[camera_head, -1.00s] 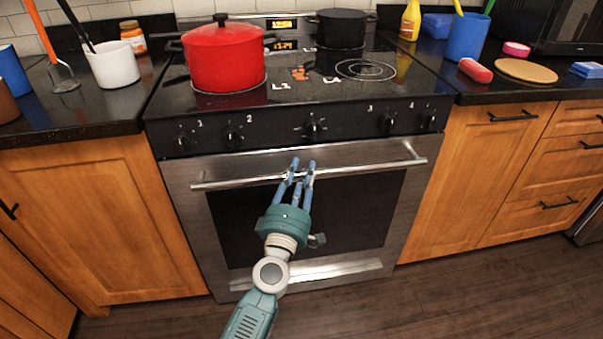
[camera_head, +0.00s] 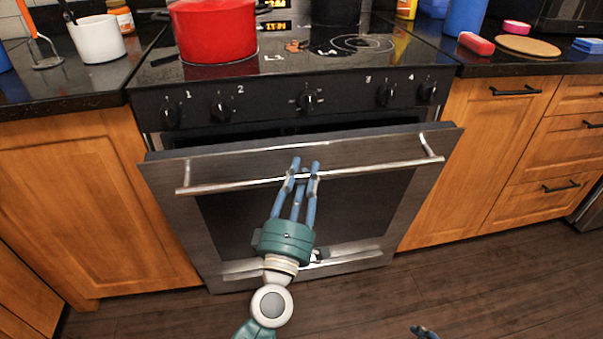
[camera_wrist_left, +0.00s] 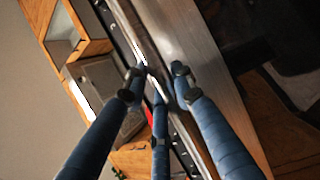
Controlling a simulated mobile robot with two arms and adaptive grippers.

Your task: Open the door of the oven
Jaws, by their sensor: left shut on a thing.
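The oven door (camera_head: 365,215) is steel with a dark window, and its top edge is tilted out from the oven, leaving a dark gap below the knob panel. A long steel handle bar (camera_head: 233,186) runs across the upper part of the door. My left gripper (camera_head: 305,168) is shut on the handle near its middle. The left wrist view shows the blue fingers (camera_wrist_left: 158,75) around the handle, with the door's steel face beside it. A small dark tip of my right gripper (camera_head: 424,331) shows at the bottom edge, too little to tell its state.
A red pot (camera_head: 213,32) and a black pot (camera_head: 337,10) stand on the cooktop (camera_head: 300,62) above. Wooden cabinets (camera_head: 85,190) flank the oven on both sides. The floor (camera_head: 480,290) in front of the door is clear.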

